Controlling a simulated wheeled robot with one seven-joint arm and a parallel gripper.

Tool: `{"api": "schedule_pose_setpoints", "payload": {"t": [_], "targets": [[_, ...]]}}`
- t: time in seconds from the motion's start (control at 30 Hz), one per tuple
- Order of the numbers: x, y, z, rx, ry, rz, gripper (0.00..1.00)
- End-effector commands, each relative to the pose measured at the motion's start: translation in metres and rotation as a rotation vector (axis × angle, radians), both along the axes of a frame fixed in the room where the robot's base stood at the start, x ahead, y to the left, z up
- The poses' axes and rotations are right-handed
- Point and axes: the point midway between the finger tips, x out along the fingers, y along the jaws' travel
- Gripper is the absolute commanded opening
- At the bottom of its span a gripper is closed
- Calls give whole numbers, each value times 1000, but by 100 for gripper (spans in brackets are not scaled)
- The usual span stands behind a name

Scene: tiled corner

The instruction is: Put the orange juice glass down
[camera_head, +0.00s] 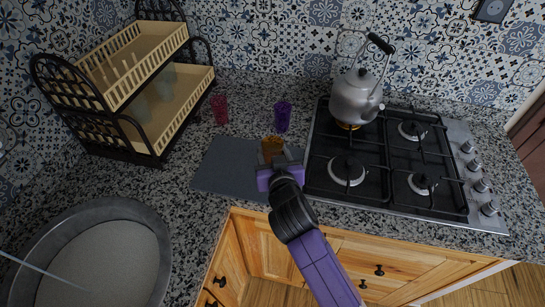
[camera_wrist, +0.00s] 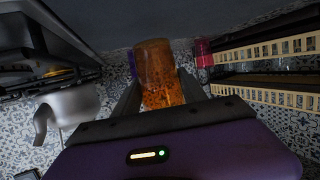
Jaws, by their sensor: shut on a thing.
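The orange juice glass (camera_head: 271,146) is a small amber glass over the grey mat (camera_head: 225,166) on the speckled counter, left of the stove. In the wrist view the glass (camera_wrist: 160,72) fills the middle, between the fingers. My gripper (camera_head: 276,160) is shut on it, reaching in from the front. The head view does not show clearly whether the base of the glass touches the mat; my gripper partly hides it.
A purple glass (camera_head: 283,116) stands behind the mat and a red glass (camera_head: 220,109) stands to its left. The gas stove (camera_head: 390,160) with a kettle (camera_head: 357,95) is close on the right. A dish rack (camera_head: 130,85) is back left; a round sink (camera_head: 150,225) is front left.

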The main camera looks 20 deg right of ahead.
Motion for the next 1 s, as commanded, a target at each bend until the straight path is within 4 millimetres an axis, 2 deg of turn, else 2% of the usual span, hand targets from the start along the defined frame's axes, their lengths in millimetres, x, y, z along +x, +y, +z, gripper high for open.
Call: {"api": "schedule_pose_setpoints", "payload": {"t": [0.13, 0.6, 0.63, 0.7, 1.0], "targets": [[0, 0, -17, -1, 0, 1, 0], [0, 0, -24, 0, -2, 1, 0], [0, 0, -23, 0, -1, 1, 55], [0, 0, -23, 0, -1, 1, 69], [0, 0, -22, 0, -1, 1, 71]]}}
